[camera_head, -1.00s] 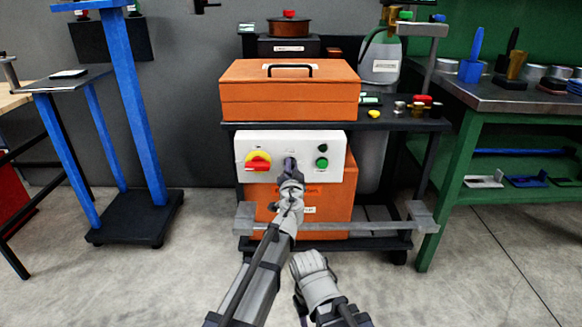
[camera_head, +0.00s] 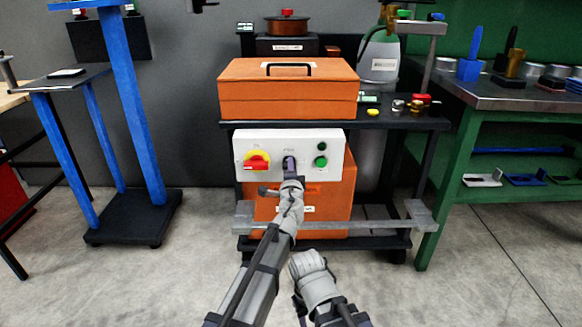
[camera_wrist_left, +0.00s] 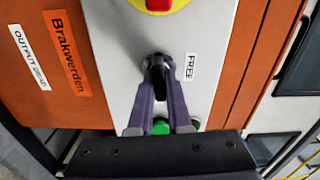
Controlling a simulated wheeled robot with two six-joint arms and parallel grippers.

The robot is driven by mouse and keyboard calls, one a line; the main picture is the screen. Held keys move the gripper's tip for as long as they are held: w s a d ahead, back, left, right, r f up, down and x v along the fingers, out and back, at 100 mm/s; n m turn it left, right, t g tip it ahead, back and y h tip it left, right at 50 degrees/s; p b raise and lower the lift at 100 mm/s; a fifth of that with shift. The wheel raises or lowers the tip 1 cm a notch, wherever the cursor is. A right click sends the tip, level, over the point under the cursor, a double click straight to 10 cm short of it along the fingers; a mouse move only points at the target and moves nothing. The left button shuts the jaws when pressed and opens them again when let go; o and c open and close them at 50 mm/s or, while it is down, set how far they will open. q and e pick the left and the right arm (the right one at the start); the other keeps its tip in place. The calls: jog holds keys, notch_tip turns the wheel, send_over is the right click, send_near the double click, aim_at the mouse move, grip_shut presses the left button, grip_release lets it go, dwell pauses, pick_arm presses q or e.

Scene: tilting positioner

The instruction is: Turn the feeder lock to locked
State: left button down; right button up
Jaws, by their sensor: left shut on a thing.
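The feeder lock looks to be the small dark knob (camera_wrist_left: 157,62) on a white panel (camera_head: 243,145). A label (camera_wrist_left: 190,66) beside the knob reads FREE. My left gripper (camera_head: 289,163) reaches the middle of the panel. In the left wrist view my left gripper's fingers (camera_wrist_left: 160,76) are shut on the knob from both sides and hide much of it, so its exact angle is hard to read. My right gripper (camera_head: 310,270) is low in front of the cart; its fingers cannot be made out.
An orange toolbox (camera_head: 290,95) stands on the cart above. A grey rail (camera_head: 370,227) crosses below. A blue stand (camera_head: 135,100) is left, a green bench (camera_head: 455,150) right.

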pick_arm(q)
jog(key=shift+m, duration=0.6)
jog(key=c, duration=0.9)
grip_release()
jog(key=shift+o, duration=0.2)
jog(key=shift+s+f, duration=0.1)
jog(key=shift+s, duration=0.05)
jog(key=s, duration=0.7)
jog(key=shift+s, duration=0.3)
pick_arm(e)
jog(key=shift+s+d, duration=0.65)
jog(key=shift+s, duration=0.2)
pick_arm(q)
jog(key=shift+a, duration=0.1)
